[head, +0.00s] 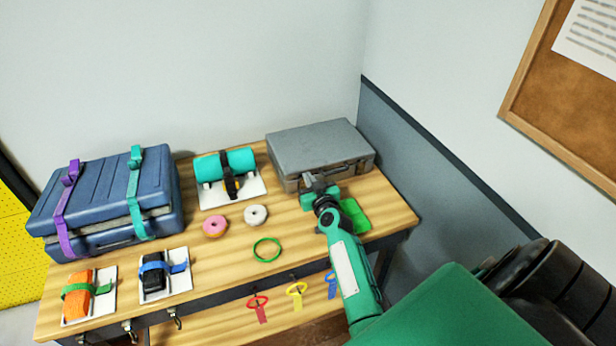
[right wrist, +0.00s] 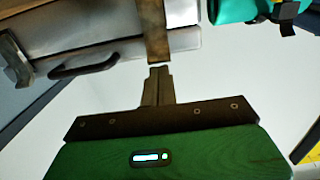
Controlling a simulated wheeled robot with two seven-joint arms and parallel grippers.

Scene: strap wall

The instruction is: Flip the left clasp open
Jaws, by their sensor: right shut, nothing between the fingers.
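The grey case (head: 318,146) lies shut at the back right of the table, its front towards me. In the right wrist view the case (right wrist: 100,22) fills the upper left, with its dark handle (right wrist: 84,64). The brownish left clasp (right wrist: 156,28) runs down over its front seam; I cannot tell whether it is latched. The other clasp (right wrist: 14,68) is at the picture's left edge. My right gripper (head: 314,180) is shut and empty in front of the case. Its fingertips (right wrist: 158,72) are just below the left clasp's lower end; contact is unclear. My left gripper is not in view.
A blue case (head: 105,200) with purple and teal straps stands at the left. A teal roll (head: 212,164) on a white stand is left of the grey case. Donuts (head: 215,226) and a green ring (head: 267,250) lie mid-table. A wall (head: 420,150) closes the right side.

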